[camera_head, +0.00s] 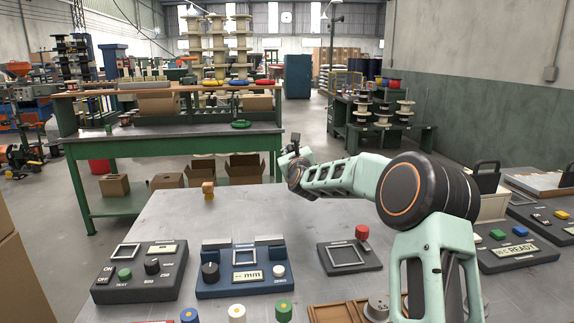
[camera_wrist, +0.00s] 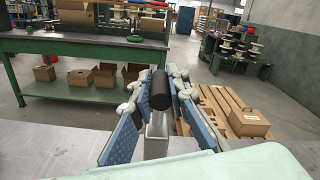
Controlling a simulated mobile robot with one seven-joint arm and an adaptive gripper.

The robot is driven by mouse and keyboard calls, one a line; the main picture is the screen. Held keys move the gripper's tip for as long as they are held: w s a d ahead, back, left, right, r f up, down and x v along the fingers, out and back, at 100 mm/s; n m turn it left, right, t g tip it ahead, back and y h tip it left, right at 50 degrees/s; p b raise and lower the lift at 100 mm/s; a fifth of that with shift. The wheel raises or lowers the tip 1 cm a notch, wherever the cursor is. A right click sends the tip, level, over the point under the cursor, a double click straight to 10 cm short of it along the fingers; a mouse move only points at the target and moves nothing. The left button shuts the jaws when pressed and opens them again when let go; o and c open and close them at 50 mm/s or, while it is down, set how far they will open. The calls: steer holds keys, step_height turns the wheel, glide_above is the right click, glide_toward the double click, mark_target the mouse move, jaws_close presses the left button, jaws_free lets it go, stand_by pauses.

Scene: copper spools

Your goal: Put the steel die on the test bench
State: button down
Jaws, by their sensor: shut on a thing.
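My gripper (camera_head: 294,147) is raised above the far edge of the grey metal table (camera_head: 250,212). In the wrist view my gripper (camera_wrist: 166,78) has its two blue-padded fingers around a dark cylinder (camera_wrist: 187,90) with a grey end. The cylinder looks like the steel die, but I cannot make out its material. It is held clear of the floor and tables. In the head view it is too small and dark to tell apart from the fingers. I cannot tell which table is the test bench; a green workbench (camera_head: 170,130) stands beyond the grey table.
Cardboard boxes (camera_head: 245,168) sit under the green workbench. A pallet (camera_wrist: 222,108) lies on the floor.

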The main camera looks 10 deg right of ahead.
steer(key=shift+w+a+f, duration=0.35)
steer(key=shift+a+f, duration=0.1)
steer(key=shift+f, duration=0.1)
step_height(320, 180, down, 3)
steer(key=shift+w+f+b, duration=0.1)
steer(key=shift+b, duration=0.35)
steer(key=shift+a, duration=0.1)
steer(key=c, duration=1.9)
jaws_free()
steer(key=shift+f, duration=0.1)
steer(key=s, duration=1.2)
steer(key=shift+s+a+p, duration=0.1)
steer(key=shift+p, duration=0.25)
